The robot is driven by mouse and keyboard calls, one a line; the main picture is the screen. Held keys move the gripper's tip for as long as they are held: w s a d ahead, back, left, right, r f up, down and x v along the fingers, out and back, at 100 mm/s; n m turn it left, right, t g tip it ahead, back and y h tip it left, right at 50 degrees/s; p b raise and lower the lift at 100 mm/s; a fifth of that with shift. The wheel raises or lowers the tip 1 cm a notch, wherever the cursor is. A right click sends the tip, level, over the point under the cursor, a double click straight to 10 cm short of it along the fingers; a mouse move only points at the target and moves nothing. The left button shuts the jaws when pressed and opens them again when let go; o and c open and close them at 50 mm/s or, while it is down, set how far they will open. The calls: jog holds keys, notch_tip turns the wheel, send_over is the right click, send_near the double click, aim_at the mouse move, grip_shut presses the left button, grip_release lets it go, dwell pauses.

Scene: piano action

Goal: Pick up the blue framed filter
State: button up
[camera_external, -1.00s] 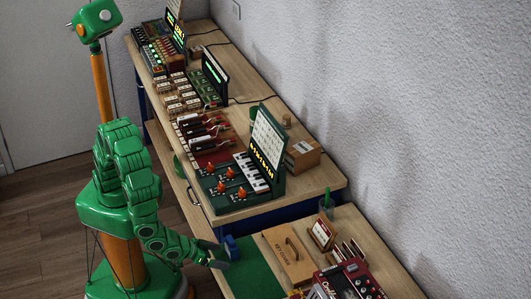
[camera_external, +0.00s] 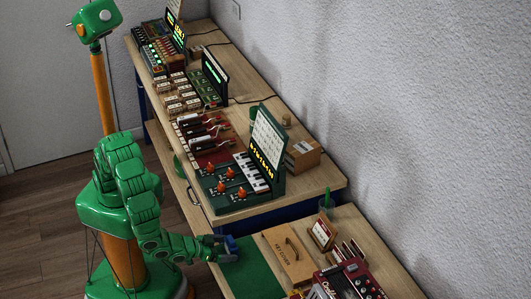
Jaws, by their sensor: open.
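The blue framed filter (camera_external: 231,242) is a small blue block shape near the left edge of the green mat (camera_external: 252,277) on the near bench. My gripper (camera_external: 226,249) is open and right at the filter, with its fingers close around or against it. The fingers hide part of the filter. At this size I cannot tell whether they touch it.
A red device (camera_external: 346,281) and a small framed card (camera_external: 322,233) are further right. A green keyboard unit (camera_external: 240,187) stands on the higher bench behind. The front of the mat is clear.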

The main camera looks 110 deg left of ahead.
aim_at(235, 247)
jog(key=x, duration=0.2)
jog(key=shift+w+a, duration=0.1)
jog(key=shift+a, duration=0.3)
jog(key=shift+x, duration=1)
jog(key=shift+d, duration=0.1)
jog(key=shift+c, duration=0.2)
jog(key=c, duration=0.9)
jog(key=shift+r, duration=0.1)
jog(key=shift+r, duration=4.9)
